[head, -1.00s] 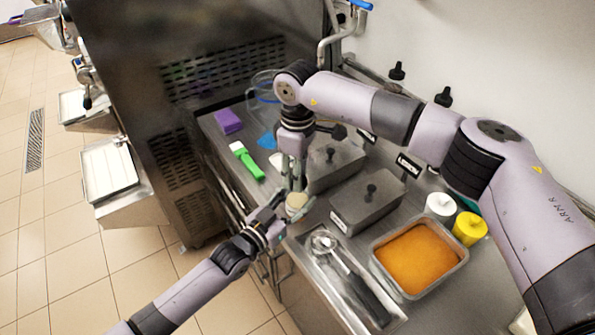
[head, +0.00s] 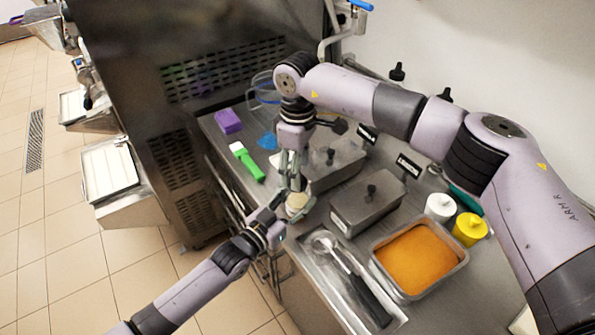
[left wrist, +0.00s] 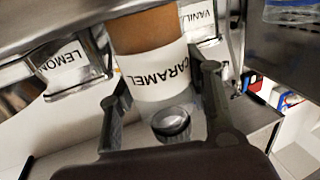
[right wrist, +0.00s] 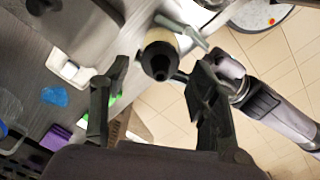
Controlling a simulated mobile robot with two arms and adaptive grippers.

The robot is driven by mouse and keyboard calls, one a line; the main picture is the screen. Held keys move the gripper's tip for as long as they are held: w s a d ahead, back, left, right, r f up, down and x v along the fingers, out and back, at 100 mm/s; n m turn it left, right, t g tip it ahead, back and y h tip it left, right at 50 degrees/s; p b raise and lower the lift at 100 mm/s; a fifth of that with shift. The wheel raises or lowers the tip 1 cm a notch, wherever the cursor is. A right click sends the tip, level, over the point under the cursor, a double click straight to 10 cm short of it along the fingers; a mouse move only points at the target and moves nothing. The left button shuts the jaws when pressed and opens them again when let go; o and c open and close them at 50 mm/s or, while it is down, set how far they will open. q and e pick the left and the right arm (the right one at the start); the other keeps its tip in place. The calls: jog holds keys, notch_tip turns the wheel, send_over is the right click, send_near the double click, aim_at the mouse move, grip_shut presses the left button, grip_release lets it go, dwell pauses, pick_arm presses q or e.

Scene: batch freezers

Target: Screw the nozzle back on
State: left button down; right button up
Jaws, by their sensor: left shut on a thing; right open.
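My left gripper (head: 293,213) is shut on a squeeze bottle (head: 297,201) at the counter's front edge. In the left wrist view the bottle (left wrist: 158,72) has a white CARAMEL label and brown filling, with my fingers on both sides. In the right wrist view it shows end-on as a cream round body with a dark round piece (right wrist: 158,62) at its top. This looks like the nozzle, but I cannot tell how firmly it sits. My right gripper (right wrist: 158,95) is open above the bottle, its fingers pointing down, apart from the dark piece.
Lidded steel containers (head: 368,202), an orange tub (head: 418,260) and a scoop tray (head: 352,285) stand to the right. White (head: 440,207) and yellow (head: 469,229) bottles stand behind. A green brush (head: 247,162), blue cloth (head: 267,141) and purple sponge (head: 228,121) lie left.

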jog(key=shift+r, duration=1.45)
